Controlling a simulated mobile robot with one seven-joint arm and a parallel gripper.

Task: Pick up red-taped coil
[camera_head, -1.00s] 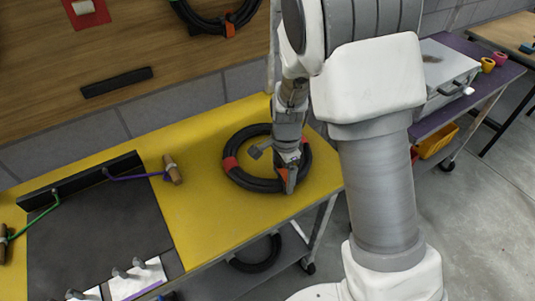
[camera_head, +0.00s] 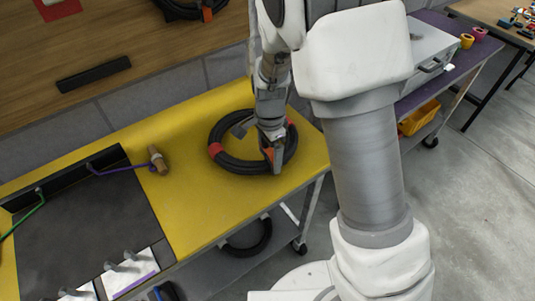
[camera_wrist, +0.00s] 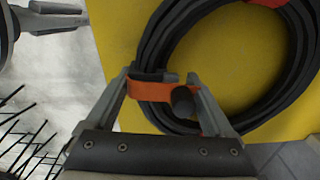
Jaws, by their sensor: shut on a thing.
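A black coil (camera_head: 239,166) with red tape (camera_head: 215,150) lies at the right of the yellow tabletop in the head view. I cannot tell whether it touches the table. The coil (camera_wrist: 160,28) fills the upper right of the wrist view, with an orange strap (camera_wrist: 150,91) around its near side and a bit of red tape at the top edge. My gripper (camera_wrist: 163,84) is shut on the coil at this strap, one finger on each side. In the head view my gripper (camera_head: 273,160) is at the coil's right front side and hides part of it.
The yellow table (camera_head: 205,205) has a dark mat (camera_head: 85,215) at left and a wooden-handled tool (camera_head: 158,160). Another coil (camera_head: 250,240) is on the lower shelf, and one hangs on the wooden wall (camera_head: 190,10). A grey case (camera_head: 430,50) stands on a purple bench.

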